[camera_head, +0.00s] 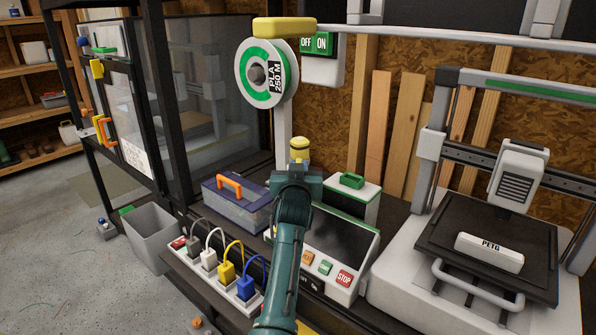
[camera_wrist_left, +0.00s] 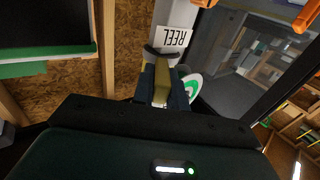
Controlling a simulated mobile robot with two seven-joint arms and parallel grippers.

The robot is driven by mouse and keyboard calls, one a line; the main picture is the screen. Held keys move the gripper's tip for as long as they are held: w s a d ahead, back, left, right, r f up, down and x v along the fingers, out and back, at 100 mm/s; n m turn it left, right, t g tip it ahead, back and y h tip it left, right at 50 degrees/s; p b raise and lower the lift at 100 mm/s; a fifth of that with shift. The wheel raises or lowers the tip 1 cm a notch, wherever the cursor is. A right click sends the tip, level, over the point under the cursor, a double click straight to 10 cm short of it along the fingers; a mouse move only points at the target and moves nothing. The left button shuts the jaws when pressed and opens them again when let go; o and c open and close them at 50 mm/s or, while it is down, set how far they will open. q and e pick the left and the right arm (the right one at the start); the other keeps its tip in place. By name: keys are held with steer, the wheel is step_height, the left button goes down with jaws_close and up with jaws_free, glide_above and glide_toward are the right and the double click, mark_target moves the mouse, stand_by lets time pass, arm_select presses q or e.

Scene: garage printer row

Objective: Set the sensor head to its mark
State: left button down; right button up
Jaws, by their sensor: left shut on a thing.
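My left gripper (camera_head: 297,168) is in front of the pale upright post that carries the filament reel (camera_head: 262,73). In the left wrist view, its fingers (camera_wrist_left: 165,88) are shut on a yellow block (camera_wrist_left: 160,84), which I take to be the sensor head. A yellow part (camera_head: 299,146) shows just above the gripper in the head view. A dark piece lies between the block and the post with its REEL label (camera_wrist_left: 177,40); I cannot tell whether it clasps the post. I cannot make out a mark for the sensor head. My right gripper is not in view.
A yellow cap (camera_head: 285,29) tops the post. A purple-grey toolbox (camera_head: 237,202) stands left of my arm, a power strip with several plugs (camera_head: 208,262) in front. A control panel (camera_head: 336,262) and a printer (camera_head: 470,255) stand right. A glass-doored cabinet (camera_head: 120,100) is left.

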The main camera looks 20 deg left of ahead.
arm_select(q)
steer(key=c, duration=1.4)
jaws_free()
